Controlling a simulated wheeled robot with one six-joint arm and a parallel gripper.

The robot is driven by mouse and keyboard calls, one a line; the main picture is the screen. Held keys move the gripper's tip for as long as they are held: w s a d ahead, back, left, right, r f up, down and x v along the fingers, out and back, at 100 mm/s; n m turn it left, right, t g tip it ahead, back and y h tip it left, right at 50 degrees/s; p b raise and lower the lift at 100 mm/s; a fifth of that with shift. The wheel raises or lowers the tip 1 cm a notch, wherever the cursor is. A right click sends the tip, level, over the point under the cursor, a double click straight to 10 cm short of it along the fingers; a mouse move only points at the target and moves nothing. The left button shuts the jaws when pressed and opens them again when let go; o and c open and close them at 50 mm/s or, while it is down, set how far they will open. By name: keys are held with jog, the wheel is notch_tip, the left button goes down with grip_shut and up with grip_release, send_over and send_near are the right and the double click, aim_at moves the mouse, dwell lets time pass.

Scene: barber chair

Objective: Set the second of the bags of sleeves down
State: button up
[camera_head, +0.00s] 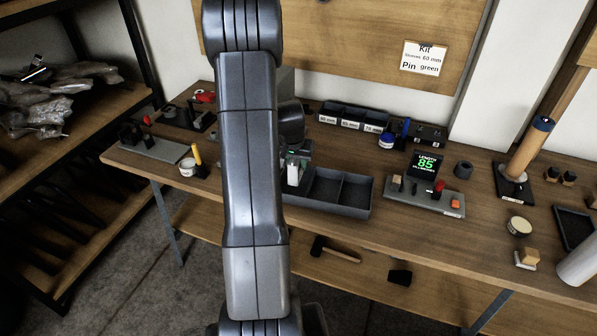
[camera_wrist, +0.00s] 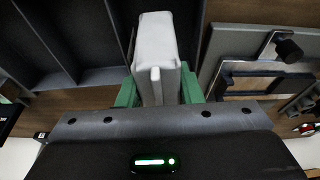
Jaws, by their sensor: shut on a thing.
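My gripper (camera_wrist: 155,92) is shut on a pale, whitish bag of sleeves (camera_wrist: 156,45), held between its green fingertips in the wrist view. In the head view the bag (camera_head: 293,174) shows as a small white upright shape just right of my arm, which hides most of the gripper. A dark divided tray (camera_head: 340,208) lies on the bench beside and partly below the gripper. It also shows at the left of the wrist view (camera_wrist: 88,78), its visible compartments bare. I cannot tell whether the bag touches anything beneath. No other bag of sleeves is clearly identifiable.
Labelled dark bins (camera_head: 352,118) stand at the back of the bench (camera_head: 440,222). A gauge with a green display reading 85 (camera_head: 425,168) stands right of the tray. A wooden roller on a stand (camera_head: 527,150) rises farther right. Clear plastic bags (camera_head: 50,95) lie on the left shelf.

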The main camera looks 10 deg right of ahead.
jog(key=shift+f, duration=1.9)
jog(key=shift+f, duration=0.1)
jog(key=o, duration=1)
jog(key=shift+o, duration=0.2)
jog(key=shift+r, duration=0.5)
jog(key=v, duration=1.1)
jog(key=shift+s+a+r+b, duration=0.15)
jog(key=shift+s+b, duration=0.05)
jog(key=shift+b, duration=0.2)
